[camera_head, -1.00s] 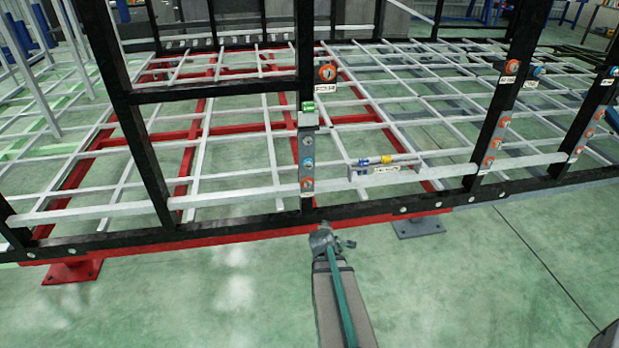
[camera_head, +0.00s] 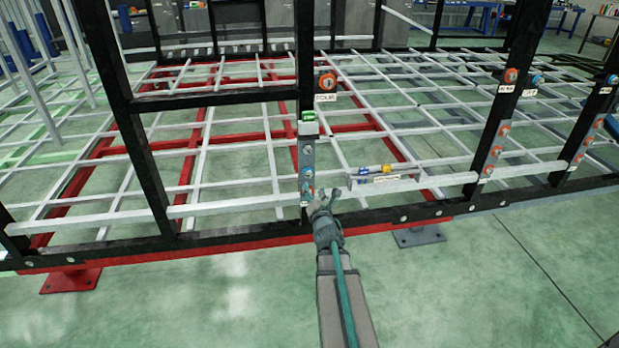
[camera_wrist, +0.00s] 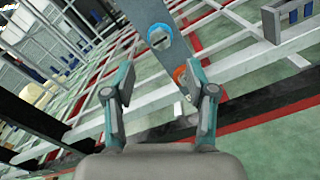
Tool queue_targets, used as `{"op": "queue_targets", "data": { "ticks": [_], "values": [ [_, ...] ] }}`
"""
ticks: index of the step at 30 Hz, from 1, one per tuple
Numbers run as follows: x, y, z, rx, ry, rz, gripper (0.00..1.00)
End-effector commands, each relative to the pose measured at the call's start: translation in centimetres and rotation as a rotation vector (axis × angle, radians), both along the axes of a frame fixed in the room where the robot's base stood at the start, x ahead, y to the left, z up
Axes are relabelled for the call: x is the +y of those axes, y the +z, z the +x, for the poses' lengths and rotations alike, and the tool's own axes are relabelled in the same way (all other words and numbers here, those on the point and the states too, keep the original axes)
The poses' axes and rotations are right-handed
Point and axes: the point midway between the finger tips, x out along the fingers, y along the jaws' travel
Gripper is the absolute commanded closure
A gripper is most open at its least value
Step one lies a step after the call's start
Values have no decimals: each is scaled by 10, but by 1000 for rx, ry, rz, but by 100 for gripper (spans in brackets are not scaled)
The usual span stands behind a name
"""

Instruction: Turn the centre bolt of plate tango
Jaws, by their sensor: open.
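A grey plate (camera_head: 307,158) with a column of bolts is fixed to the black post. I cannot read any label naming it tango. In the wrist view, the plate (camera_wrist: 143,14) shows a bolt with a blue ring (camera_wrist: 160,42) and, lower, one with an orange ring (camera_wrist: 180,76). My gripper (camera_head: 319,201) is in front of the plate's lower end, overlapping it in the head view. In the wrist view my gripper (camera_wrist: 159,92) is open and empty. The orange-ringed bolt lies beyond the gap, nearer the right finger; no contact is visible.
A bracket (camera_head: 385,180) with blue and yellow fittings juts out to the right of the plate. More bolted plates (camera_head: 497,142) stand on posts at right. Black rails and white bars surround the area.

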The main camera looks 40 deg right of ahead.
Motion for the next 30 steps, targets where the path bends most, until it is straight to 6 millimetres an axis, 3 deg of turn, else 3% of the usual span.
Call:
{"op": "queue_targets", "data": {
  "ticks": [12,18,26,30],
  "values": [
    [-35,1,65,0,0,1,44],
    [-40,0,75,1,0,2,44],
    [-40,0,75,0,0,2,44],
    [-40,0,75,0,0,2,67]
  ]
}}
